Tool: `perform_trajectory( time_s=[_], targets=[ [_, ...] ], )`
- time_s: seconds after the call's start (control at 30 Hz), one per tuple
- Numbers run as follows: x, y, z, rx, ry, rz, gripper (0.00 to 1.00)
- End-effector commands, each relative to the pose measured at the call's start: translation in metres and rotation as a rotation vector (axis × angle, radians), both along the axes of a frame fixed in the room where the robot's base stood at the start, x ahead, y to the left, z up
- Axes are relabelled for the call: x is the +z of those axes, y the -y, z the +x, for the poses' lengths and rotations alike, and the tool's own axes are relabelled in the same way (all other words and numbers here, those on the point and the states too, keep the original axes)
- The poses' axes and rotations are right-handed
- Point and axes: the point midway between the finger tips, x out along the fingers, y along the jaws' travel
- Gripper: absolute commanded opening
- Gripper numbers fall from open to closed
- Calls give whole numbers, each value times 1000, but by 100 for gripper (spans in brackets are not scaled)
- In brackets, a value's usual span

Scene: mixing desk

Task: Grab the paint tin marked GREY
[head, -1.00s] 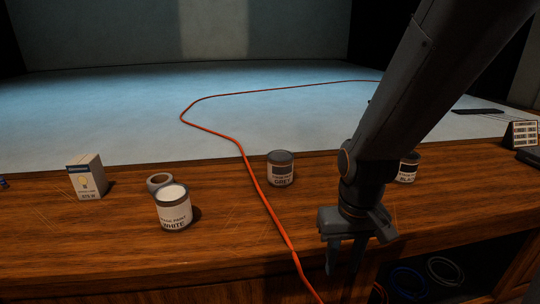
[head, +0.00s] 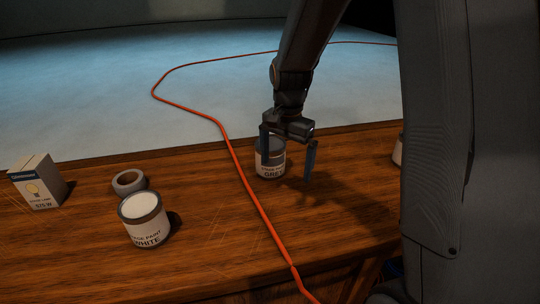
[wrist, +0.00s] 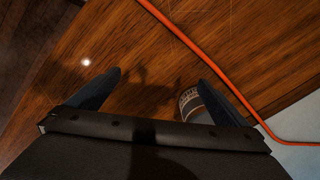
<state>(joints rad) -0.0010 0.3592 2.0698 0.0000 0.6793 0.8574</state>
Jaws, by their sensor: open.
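The tin marked GREY (head: 270,172) stands upright on the wooden desk, just right of the orange cable. My gripper (head: 288,158) is open and empty, fingers pointing down. In the head view its left finger overlaps the tin's upper part and its right finger hangs to the right of the tin. In the wrist view the tin (wrist: 187,103) shows beside the right finger, partly hidden by it and the gripper body. I cannot tell whether finger and tin touch.
An orange cable (head: 243,178) runs across the desk left of the tin. The tin marked WHITE (head: 148,232), a tape roll (head: 119,187) and a bulb box (head: 40,190) stand farther left. Another tin (head: 397,153) is mostly hidden behind my arm. Desk right of the GREY tin is clear.

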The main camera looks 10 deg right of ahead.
Motion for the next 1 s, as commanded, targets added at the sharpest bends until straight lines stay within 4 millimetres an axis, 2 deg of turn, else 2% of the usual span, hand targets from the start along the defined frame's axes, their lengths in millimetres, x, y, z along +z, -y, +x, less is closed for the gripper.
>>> perform_trajectory(
  time_s=[0.03, 0.2, 0.3, 0.4, 0.5, 0.63, 0.77, 1.0],
  targets=[
    [1, 0, 25, -120, -5, 4, 100],
    [0, 0, 97, -548, -18, 13, 100],
    [-2, 0, 130, -764, -23, 16, 100],
    [-5, 0, 153, -933, -26, 17, 100],
    [-7, 0, 169, -1052, -28, 18, 100],
    [-9, 0, 180, -1141, -30, 19, 100],
    [-15, 0, 183, -1171, -31, 18, 100],
    [-38, 0, 181, -1172, -32, 18, 100]
  ],
)
